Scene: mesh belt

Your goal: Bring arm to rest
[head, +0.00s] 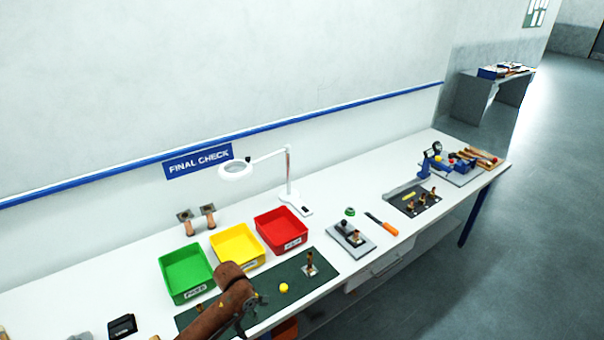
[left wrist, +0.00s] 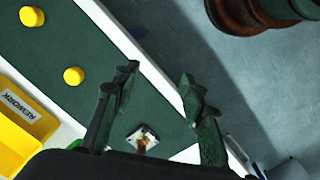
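My left arm comes in from the bottom of the head view, brown and worn. Its dark left gripper (head: 246,318) hangs over the front part of the dark green mat, partly hidden by the arm. In the left wrist view the two fingers of the left gripper (left wrist: 158,75) stand wide apart with nothing between their tips. The gripper is above the bench's front edge. My right arm and gripper do not show.
A magnifier lamp (head: 288,180) rises behind the trays.

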